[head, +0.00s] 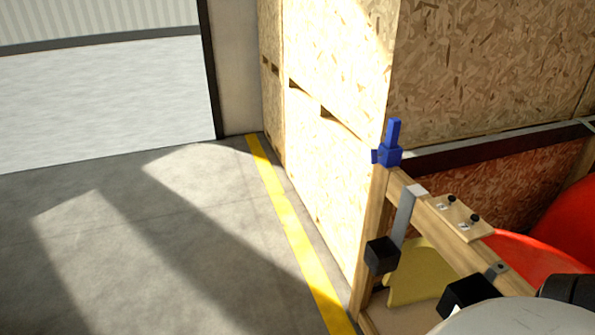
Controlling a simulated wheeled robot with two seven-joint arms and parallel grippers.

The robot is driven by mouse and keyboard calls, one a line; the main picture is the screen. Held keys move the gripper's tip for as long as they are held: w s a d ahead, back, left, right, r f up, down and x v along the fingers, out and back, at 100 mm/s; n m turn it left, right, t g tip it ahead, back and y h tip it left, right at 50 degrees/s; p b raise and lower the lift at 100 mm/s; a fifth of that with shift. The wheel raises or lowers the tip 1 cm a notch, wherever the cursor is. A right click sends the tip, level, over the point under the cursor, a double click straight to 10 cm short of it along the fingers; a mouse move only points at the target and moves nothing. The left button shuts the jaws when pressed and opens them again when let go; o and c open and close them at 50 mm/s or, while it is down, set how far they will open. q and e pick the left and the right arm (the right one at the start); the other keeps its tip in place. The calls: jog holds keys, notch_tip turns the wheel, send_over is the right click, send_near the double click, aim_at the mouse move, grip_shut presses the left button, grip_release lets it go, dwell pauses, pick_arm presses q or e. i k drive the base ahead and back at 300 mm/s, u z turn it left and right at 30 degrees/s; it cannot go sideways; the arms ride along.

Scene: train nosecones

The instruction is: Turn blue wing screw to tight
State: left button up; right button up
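The blue wing screw (390,150) sits at the top of the near corner post of a wooden frame (440,222), right of centre in the head view. Its blue block has a tall, narrow tab pointing up and a small stub to the left. How tight it sits cannot be seen. Nothing touches it. Neither my left nor my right gripper shows. A pale grey rounded part with a black piece, likely my arm, covers the bottom right corner.
The frame carries a metal strap, black blocks (382,255) and a small plate with dark knobs (457,217). Red rounded parts (530,252) lie behind it. Large chipboard crates (330,150) stand behind. Open floor (120,240) lies left of a yellow line (290,230).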

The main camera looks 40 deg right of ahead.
aim_at(374, 155)
jog(key=u, duration=0.5)
jog(key=i, duration=0.75)
jog(key=z, duration=0.95)
jog(key=i, duration=1.3)
jog(key=z, duration=1.55)
jog(key=i, duration=0.2)
jog(key=z, duration=0.1)
